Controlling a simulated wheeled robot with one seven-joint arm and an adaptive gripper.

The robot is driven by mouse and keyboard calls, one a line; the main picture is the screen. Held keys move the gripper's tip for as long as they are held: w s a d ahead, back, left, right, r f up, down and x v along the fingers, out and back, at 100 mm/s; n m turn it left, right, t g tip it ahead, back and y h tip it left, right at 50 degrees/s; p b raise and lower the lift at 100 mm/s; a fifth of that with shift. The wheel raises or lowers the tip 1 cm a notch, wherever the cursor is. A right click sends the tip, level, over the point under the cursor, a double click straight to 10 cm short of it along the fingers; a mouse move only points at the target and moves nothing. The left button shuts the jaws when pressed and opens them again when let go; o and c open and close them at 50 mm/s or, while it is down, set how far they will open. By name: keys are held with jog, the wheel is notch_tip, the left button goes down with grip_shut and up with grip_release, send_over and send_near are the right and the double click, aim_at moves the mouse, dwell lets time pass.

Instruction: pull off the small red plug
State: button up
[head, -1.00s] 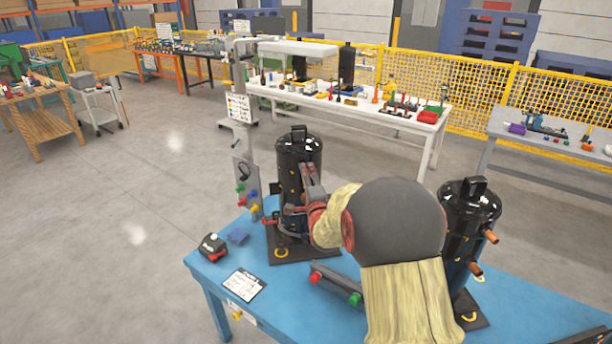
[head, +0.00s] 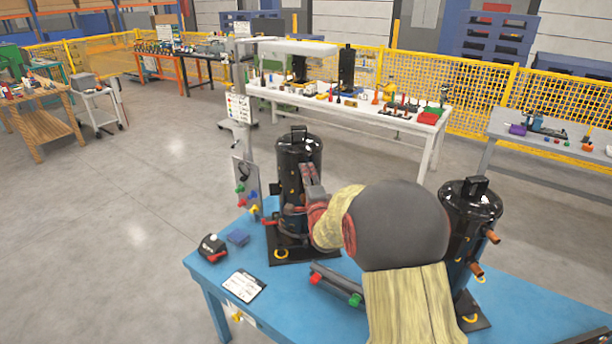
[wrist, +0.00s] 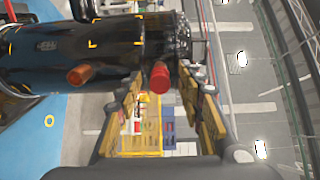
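The black compressor (head: 297,158) stands upright on its dark base plate on the blue table, and its body fills the upper left of the wrist view (wrist: 60,55). A small red plug (wrist: 160,78) sticks out from its side near one end of the body. My gripper (wrist: 163,80) is open, with one finger on each side of the red plug and gaps showing between. A copper-coloured stub (wrist: 80,74) sticks out farther along the body. In the head view my gripper (head: 312,192) is beside the compressor, and my arm hides the plug.
A second black compressor (head: 470,215) with copper stubs stands at the right of the blue table (head: 310,318). A dark bar (head: 335,284) with red and green ends lies in front.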

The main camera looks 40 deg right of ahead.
jog(key=shift+b, duration=0.4)
jog(key=shift+c, duration=0.8)
jog(key=c, duration=0.7)
grip_shut()
jog(key=shift+f, duration=0.1)
jog(key=b+v, duration=0.1)
jog(key=v, duration=0.5)
dwell(0.7)
dwell(0.4)
